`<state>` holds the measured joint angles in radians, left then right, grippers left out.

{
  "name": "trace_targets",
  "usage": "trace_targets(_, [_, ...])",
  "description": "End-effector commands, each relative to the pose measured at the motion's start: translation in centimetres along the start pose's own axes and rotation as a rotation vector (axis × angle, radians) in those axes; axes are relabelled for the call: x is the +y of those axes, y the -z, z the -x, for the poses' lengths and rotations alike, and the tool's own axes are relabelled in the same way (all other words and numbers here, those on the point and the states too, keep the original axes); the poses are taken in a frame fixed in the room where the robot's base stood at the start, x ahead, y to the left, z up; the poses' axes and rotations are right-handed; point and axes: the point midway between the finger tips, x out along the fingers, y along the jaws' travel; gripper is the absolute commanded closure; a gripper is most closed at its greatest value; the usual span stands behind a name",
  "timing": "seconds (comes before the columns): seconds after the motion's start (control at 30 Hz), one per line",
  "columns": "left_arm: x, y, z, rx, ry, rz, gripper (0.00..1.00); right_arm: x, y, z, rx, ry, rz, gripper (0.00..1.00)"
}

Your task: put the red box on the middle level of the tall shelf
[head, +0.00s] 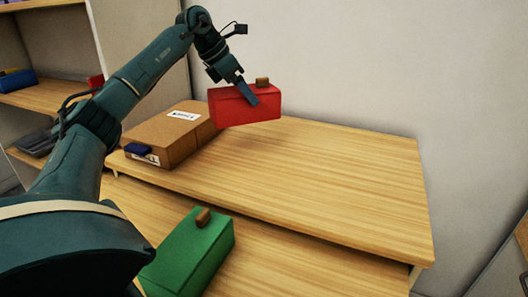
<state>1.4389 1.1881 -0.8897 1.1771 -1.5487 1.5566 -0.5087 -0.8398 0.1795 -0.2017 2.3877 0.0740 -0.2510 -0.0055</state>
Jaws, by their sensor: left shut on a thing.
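The red box (270,103), with a small brown knob on top, is in the upper middle of the head view. My left gripper (250,92) is shut on it, with a finger over its front face. The box appears held above the wooden table surface, close to the back wall and just right of the cardboard box. A shelf unit (50,98) with wooden levels stands at the left edge, partly hidden behind my left arm and cut off by the frame. My right gripper is not in view.
A closed cardboard box (170,142) lies on the upper wooden surface (340,185), with a small dark blue item (138,149) at its front. A green box (190,250) with a brown knob stands on the lower surface. A blue item (17,80) is on the shelf. The upper surface's right side is clear.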

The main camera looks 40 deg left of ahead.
Motion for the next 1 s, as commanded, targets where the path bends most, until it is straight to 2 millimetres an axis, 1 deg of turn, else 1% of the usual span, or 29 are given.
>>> trace_targets(0.03, [0.1, 0.8, -0.9, 0.005, -0.005, 0.009, 0.59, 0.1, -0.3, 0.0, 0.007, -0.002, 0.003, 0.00])
trace_targets(0.1, [0.1, 1.6, -2.0, 0.007, -0.006, 0.012, 0.59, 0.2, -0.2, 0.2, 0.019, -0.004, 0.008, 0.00])
trace_targets(0.2, [0.1, 2.5, -3.5, 0.005, -0.005, 0.010, 0.59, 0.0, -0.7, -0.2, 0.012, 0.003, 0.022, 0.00])
trace_targets(0.47, [0.1, 3.7, -5.4, 0.004, -0.003, 0.007, 0.59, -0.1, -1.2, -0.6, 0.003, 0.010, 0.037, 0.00])
trace_targets(0.63, [0.1, 5.1, -7.5, 0.006, -0.004, 0.008, 0.59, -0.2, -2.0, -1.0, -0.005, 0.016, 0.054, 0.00])
trace_targets(0.7, [0.0, 5.3, -7.8, 0.004, -0.004, 0.007, 0.59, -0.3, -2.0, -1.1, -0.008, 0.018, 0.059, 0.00])
trace_targets(1.0, [0.0, 5.4, -8.0, 0.003, -0.003, 0.006, 0.59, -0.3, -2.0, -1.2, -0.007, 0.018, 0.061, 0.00])
